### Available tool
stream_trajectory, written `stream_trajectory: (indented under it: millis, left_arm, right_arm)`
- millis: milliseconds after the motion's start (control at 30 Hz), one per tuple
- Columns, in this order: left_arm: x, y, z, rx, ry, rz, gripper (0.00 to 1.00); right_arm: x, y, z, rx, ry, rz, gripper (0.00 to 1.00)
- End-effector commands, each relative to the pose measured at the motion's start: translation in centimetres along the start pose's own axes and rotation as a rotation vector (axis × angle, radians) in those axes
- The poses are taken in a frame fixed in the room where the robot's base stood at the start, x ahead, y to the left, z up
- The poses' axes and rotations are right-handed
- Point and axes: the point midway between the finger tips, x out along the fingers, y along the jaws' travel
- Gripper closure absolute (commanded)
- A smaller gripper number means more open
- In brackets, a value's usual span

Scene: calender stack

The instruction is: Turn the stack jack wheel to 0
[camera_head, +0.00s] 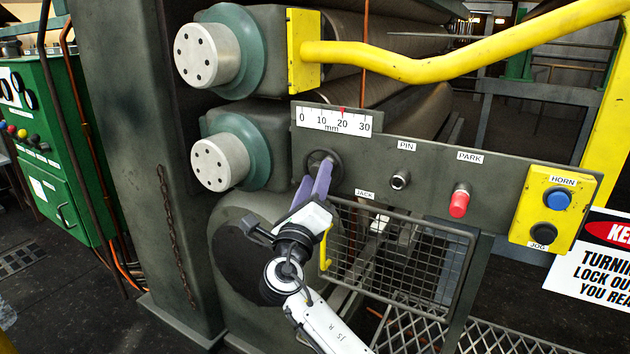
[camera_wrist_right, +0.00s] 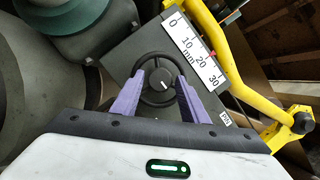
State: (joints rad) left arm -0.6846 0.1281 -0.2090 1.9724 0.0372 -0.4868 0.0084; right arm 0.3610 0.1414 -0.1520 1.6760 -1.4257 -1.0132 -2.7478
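The jack wheel (camera_head: 318,158) is a dark round handwheel on the grey panel (camera_head: 450,190), below the mm scale (camera_head: 333,121). The scale runs from 0 to 30, and its red pointer (camera_head: 342,110) stands near 20. My right gripper (camera_head: 324,178) reaches the wheel from below with two purple fingers. In the right wrist view the fingers stand apart at the left and right of the wheel (camera_wrist_right: 161,106), their tips overlapping its rim. A white line marks the hub. Whether the fingers press on the rim cannot be told. My left gripper is not in view.
A PIN knob (camera_head: 400,180), a red PARK knob (camera_head: 459,202) and a yellow HORN/JOG box (camera_head: 555,209) sit to the right. A wire mesh guard (camera_head: 420,265) hangs below the panel. A yellow bar (camera_head: 440,69) crosses above. Roll ends (camera_head: 220,164) stand at the left.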

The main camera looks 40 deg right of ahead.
Motion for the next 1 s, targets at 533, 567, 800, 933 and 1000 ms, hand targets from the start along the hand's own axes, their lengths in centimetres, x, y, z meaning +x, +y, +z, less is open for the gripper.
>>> stream_trajectory:
  millis: [533,567,800,933,1000]
  left_arm:
    - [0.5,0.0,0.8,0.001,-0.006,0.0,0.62]
    - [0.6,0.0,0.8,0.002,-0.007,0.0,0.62]
    - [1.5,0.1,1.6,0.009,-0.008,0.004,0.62]
    - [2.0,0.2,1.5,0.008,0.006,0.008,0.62]
    - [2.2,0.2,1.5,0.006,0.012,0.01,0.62]
  right_arm:
    - [-0.1,0.2,-0.1,0.063,-0.001,-0.027,0.91]
    - [-0.1,0.2,-0.1,0.079,-0.001,-0.033,0.91]
    - [-0.1,0.5,-0.2,0.234,-0.001,-0.098,0.91]
    - [-0.1,0.6,-0.1,0.325,-0.002,-0.136,0.91]
    - [-0.1,0.7,-0.1,0.373,-0.001,-0.154,0.91]
